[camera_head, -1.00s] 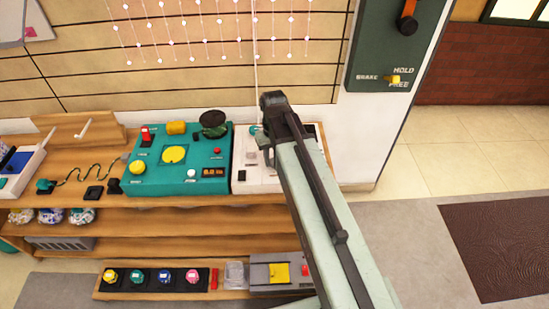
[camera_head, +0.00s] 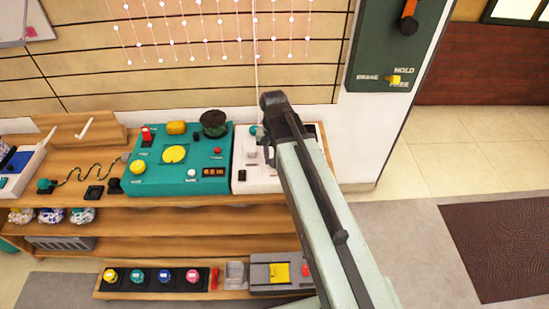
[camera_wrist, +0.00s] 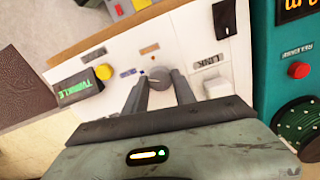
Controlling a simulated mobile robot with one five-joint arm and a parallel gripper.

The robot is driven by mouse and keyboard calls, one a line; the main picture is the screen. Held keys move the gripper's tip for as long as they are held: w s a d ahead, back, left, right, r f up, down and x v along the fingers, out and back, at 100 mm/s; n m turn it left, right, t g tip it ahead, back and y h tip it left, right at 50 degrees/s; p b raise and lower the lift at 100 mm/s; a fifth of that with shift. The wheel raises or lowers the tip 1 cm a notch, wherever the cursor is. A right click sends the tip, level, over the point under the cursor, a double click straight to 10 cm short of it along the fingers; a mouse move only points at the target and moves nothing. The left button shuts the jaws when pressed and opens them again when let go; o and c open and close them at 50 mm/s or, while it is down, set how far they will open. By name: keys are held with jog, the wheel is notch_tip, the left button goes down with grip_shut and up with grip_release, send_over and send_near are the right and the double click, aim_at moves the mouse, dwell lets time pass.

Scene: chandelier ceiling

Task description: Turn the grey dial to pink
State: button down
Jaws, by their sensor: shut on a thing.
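The grey dial (camera_wrist: 159,86) is on a white panel (camera_wrist: 185,40) and sits between the two fingers of my gripper (camera_wrist: 160,84) in the wrist view. The fingers are closed on its sides. Small coloured marks lie around the dial, including a brownish-orange one (camera_wrist: 149,49) and a blue one (camera_wrist: 128,72). I cannot make out a pink mark or which mark the dial faces. In the head view, the white panel (camera_head: 246,178) is partly covered by my arm, and the dial is hidden.
A yellow button (camera_wrist: 104,71) and a box with a green "TWINKLE" display (camera_wrist: 77,89) are left of the dial. A white switch (camera_wrist: 219,87) by a "LINK" label is to its right. A teal console (camera_head: 150,180) adjoins the panel on the wooden bench (camera_head: 65,170).

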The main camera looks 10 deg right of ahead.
jog(key=c, duration=1)
grip_release()
jog(key=shift+r, duration=0.1)
notch_tip(320, 180, up, 8)
jog(key=p, duration=0.8)
jog(key=shift+f, duration=0.2)
jog(key=shift+s+d+r+n+p, duration=0.1)
jog(key=shift+s+r+n+p, duration=0.9)
jog(key=shift+s+r+p, duration=0.6)
jog(key=shift+s+r+n+p, duration=1)
jog(key=shift+s+r+p, duration=0.35)
jog(key=shift+s, duration=0.3)
